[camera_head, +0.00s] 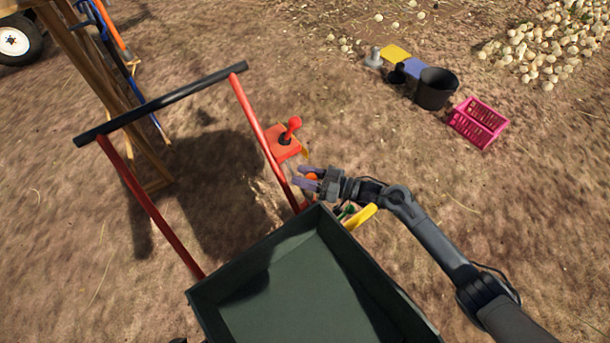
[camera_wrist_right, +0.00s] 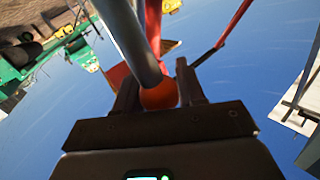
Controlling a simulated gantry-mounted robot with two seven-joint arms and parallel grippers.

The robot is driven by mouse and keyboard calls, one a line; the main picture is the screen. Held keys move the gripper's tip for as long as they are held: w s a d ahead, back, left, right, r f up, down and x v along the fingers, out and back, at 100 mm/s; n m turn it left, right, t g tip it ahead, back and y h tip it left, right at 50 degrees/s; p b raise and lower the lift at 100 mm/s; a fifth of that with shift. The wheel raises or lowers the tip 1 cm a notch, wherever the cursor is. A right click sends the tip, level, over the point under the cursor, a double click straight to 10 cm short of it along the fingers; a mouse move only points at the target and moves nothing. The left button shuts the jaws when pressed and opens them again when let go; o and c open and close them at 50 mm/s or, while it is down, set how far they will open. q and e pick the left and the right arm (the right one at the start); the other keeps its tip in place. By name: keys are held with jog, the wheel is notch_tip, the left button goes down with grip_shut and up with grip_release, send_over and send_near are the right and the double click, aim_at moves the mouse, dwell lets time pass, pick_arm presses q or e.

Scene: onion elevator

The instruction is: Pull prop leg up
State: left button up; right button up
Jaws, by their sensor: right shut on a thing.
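My right gripper (camera_head: 307,180) comes in from the right beside the green tray's far corner, near the foot of a red bar. It is shut on an orange-red ball knob (camera_head: 312,177). In the right wrist view the knob (camera_wrist_right: 160,95) sits between the two dark fingers (camera_wrist_right: 160,92), below a grey bar and a red part. Which part is the prop leg, and how the knob joins it, I cannot tell; the gripper and bars hide this. My left gripper is not in view.
The green tray (camera_head: 230,283) has red handle bars with a black crossbar (camera_head: 160,104). A red plate with an upright red knob (camera_head: 291,128) is just beyond my gripper. A black bucket (camera_head: 435,89) and pink crate (camera_head: 479,123) stand on the ground at the upper right.

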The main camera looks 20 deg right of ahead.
notch_tip(320, 180, up, 12)
jog(key=p, duration=1.1)
jog(key=shift+p, duration=0.3)
grip_shut()
jog(key=shift+r, duration=0.45)
jog(key=o, duration=1.1)
grip_release()
jog(key=shift+f, duration=0.1)
jog(key=shift+f, duration=0.15)
